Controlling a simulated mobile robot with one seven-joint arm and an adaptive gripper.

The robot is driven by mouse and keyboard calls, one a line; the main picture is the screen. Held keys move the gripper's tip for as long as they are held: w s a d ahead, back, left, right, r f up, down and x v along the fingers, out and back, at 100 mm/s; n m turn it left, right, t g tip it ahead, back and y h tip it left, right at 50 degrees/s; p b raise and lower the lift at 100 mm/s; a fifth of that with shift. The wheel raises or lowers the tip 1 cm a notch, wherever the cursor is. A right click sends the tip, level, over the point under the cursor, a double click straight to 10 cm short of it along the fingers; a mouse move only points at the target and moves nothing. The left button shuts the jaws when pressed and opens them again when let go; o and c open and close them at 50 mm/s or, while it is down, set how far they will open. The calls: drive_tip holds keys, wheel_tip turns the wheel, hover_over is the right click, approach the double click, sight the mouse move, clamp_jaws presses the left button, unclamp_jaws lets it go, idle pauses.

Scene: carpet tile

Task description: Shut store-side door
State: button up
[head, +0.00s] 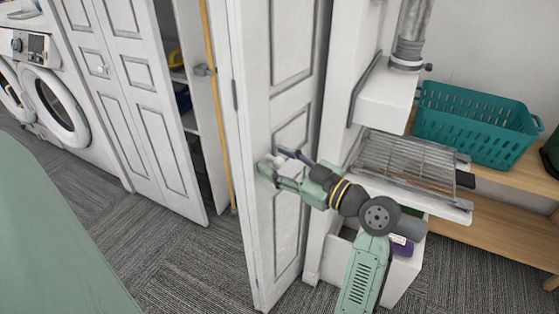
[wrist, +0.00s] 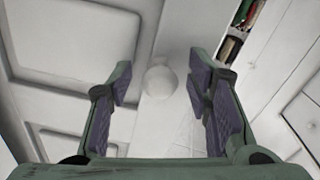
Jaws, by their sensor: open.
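A white panelled door (head: 270,225) stands ajar in the middle of the head view, swung out from the closet opening. It fills much of the wrist view (wrist: 75,45) too. Its round white knob (wrist: 159,82) shows between my fingers in the wrist view; in the head view it is mostly hidden by them. My gripper (head: 273,164) is open at the door's face. In the wrist view my gripper (wrist: 165,88) has a purple-padded finger on each side of the knob, with gaps visible. I cannot tell whether anything touches.
Another white closet door (head: 135,95) stands at left, beside a washing machine (head: 50,105). A yellow pole (head: 217,110) and shelves show in the opening. At right are a wire rack (head: 405,160), a teal basket (head: 475,122) and a wooden bench (head: 490,222). Carpet (head: 185,260) lies clear at front left.

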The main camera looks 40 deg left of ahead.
drive_tip(key=shift+c, duration=0.3)
clamp_jaws()
idle(0.6)
